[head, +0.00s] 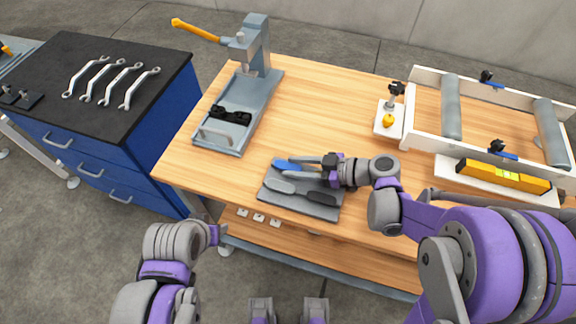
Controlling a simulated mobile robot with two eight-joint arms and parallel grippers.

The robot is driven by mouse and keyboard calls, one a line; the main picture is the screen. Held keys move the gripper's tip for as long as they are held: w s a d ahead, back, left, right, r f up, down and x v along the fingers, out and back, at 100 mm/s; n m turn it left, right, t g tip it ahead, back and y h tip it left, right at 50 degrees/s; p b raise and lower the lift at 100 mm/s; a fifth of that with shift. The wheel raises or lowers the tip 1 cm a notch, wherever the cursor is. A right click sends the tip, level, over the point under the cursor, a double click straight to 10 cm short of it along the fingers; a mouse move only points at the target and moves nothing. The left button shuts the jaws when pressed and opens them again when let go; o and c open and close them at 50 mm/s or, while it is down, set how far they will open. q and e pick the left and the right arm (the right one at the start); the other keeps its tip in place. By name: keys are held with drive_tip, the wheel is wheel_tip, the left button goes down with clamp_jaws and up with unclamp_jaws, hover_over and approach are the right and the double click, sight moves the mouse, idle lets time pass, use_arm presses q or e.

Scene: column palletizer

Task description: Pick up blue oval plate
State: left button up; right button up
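The blue oval plate (283,164) lies at the upper left of a dark grey tray (290,206) near the table's front edge. My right gripper (288,167) reaches in from the right, its fingers apart and pointing left at the plate. The fingers partly cover the plate's right part; whether they touch it I cannot tell. A light grey oval plate (280,186) and a black oval plate (322,198) lie on the same tray. My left gripper (216,234) is low at the left, off the table's front edge; its fingers are not clear.
A press with an orange handle (197,30) stands at the back left on a grey base (262,98). A white frame with rollers (425,112), a small clamp block (389,120) and a yellow level (503,176) are at the right. The middle of the wooden table (325,110) is clear.

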clamp_jaws()
